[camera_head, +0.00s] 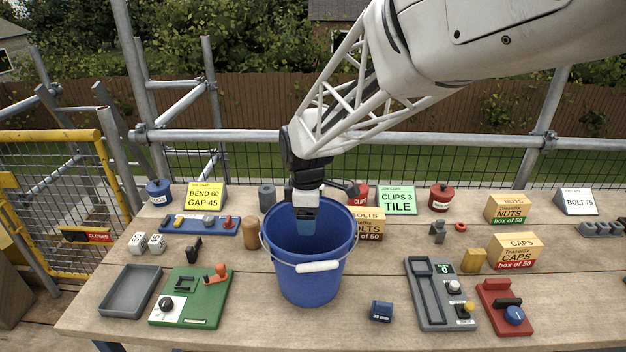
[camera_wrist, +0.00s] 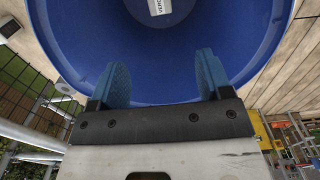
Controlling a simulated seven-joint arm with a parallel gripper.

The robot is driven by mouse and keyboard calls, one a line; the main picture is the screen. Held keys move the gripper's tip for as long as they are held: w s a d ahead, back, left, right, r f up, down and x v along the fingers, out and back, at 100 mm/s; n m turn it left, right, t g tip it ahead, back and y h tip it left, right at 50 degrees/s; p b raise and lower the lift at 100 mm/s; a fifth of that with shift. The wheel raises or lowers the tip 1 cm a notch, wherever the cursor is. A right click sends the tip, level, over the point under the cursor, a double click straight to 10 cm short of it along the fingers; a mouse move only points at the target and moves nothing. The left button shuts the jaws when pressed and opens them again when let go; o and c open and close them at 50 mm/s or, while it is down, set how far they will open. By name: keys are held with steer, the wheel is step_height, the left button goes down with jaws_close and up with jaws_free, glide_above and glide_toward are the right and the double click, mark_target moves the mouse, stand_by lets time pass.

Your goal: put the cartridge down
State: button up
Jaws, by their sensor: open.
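My gripper (camera_head: 305,222) points down into the mouth of the blue bucket (camera_head: 310,287), which stands upright on the table. In the wrist view the two blue fingers (camera_wrist: 160,78) are spread apart with nothing between them. Beyond them is the bucket's blue inner wall (camera_wrist: 205,30). A white label (camera_wrist: 160,6) with dark lettering shows deep inside the bucket, cut off by the frame edge. I cannot tell whether it is on the cartridge or on the bucket's floor. No cartridge can be made out for sure in the head view; the bucket's front wall hides its inside.
The bucket's white handle (camera_head: 318,267) hangs at the front. Close by are a brown cylinder (camera_head: 250,233), a bolts box (camera_head: 370,222) and a small blue block (camera_head: 381,311). A green board (camera_head: 205,310) lies left, a grey device (camera_head: 435,300) right. Bare table lies in front.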

step_height(320, 180, up, 7)
stand_by(0.8)
stand_by(0.4)
steer(key=s+d+m+t, duration=0.1)
steer(key=s+d+m, duration=0.8)
steer(key=s+d, duration=0.2)
steer(key=s+d+r+m+t, duration=0.1)
steer(key=s+d+m, duration=0.8)
steer(key=s, duration=0.6)
steer(key=shift+s+d+t, duration=0.25)
steer(key=shift+d+t, duration=0.05)
steer(key=shift+d, duration=0.6)
